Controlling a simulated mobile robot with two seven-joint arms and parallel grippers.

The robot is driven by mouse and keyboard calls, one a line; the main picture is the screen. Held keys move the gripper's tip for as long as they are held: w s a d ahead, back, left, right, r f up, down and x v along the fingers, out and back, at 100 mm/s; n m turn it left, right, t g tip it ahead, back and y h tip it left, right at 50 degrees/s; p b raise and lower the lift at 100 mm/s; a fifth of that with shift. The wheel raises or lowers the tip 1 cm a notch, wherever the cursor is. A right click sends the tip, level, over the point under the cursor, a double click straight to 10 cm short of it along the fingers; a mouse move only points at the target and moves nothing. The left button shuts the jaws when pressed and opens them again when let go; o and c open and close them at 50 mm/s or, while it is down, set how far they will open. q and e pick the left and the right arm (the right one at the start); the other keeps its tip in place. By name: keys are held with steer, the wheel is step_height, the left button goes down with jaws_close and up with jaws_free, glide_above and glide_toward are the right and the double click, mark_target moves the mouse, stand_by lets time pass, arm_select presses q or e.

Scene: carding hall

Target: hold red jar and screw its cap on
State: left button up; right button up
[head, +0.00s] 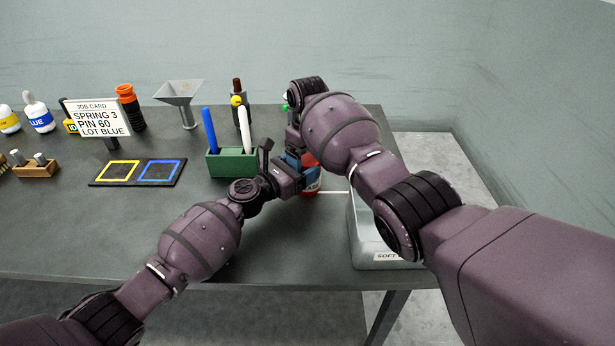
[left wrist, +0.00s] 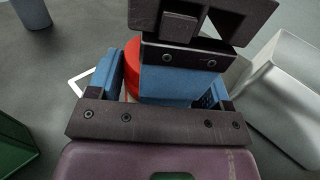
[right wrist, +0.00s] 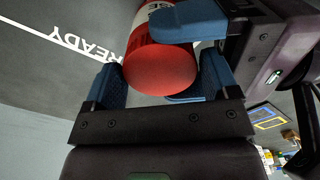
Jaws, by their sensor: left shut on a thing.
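The red jar (head: 312,188) with a pale label stands near the table's right side, partly hidden by my arms. My left gripper (head: 292,178) is shut on the jar's side; its blue fingers show around the red body (left wrist: 132,62) in the left wrist view. My right gripper (right wrist: 163,82) is above the jar, with its fingers apart on either side of the smooth red end (right wrist: 160,70). I cannot tell whether that end is the cap or the jar's own top.
A grey bin (head: 362,235) stands close at the right. A green holder (head: 232,165) with pens is left of the jar. A dark board (head: 138,183) with yellow and blue squares, a job card (head: 97,118) and a funnel (head: 180,95) stand farther left. The front-left table is clear.

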steer(key=c, duration=0.7)
steer(key=shift+m, duration=1.6)
steer(key=o, duration=1)
steer(key=shift+o, duration=0.2)
steer(key=shift+r, duration=0.1)
steer(key=shift+r, duration=2.15)
steer(key=shift+c, duration=0.4)
